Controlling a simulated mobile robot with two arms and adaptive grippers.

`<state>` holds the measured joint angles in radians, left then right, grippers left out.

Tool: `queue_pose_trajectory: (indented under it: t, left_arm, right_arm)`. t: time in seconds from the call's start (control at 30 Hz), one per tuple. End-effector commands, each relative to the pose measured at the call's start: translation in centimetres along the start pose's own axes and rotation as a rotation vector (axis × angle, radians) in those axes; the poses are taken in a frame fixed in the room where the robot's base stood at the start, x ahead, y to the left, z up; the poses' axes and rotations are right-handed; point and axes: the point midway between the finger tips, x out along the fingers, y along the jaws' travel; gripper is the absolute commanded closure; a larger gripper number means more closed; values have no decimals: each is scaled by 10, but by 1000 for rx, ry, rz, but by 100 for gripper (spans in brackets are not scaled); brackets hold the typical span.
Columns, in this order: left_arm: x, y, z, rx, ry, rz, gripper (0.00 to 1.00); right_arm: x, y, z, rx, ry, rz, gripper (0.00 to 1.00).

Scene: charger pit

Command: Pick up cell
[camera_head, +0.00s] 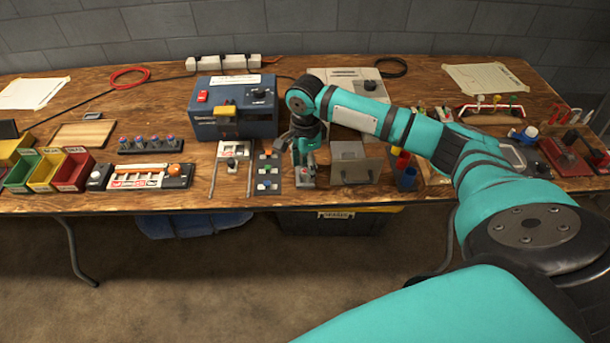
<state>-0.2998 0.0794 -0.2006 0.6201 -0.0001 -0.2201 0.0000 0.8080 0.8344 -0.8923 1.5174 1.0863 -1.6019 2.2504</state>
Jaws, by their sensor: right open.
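A dark rack (150,147) on the left of the bench holds several small upright pieces with reddish-blue tops. They may be cells, but they are too small to tell. A blue charger-like box (266,119) with a red switch, a yellow block and a black knob stands at the back middle. My right gripper (303,172) is open and points down near the front edge of the bench, right of a dark strip (268,186) with coloured knobs. A small grey piece lies under its fingers; contact cannot be told. My left gripper is out of view.
Red, yellow and green bins (72,172) stand at the far left, by an orange-and-white tool tray (137,183). A grey box with a brown front flap (357,171) and coloured cups (406,180) stand right of my gripper. Bare wood (150,100) lies at the back left.

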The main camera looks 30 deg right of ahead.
Motion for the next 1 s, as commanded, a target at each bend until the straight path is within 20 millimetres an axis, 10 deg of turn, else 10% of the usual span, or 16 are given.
queue_pose_trajectory:
  t: [0.47, 0.8, 1.0]
  left_arm:
    - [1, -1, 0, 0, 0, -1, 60]
    - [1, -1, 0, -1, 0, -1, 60]
    - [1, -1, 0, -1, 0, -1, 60]
  right_arm:
    - [27, -2, -1, 0, 1, -2, 53]
    - [27, -1, -1, 0, 1, -2, 97]
    - [27, -2, -1, 0, 1, -2, 100]
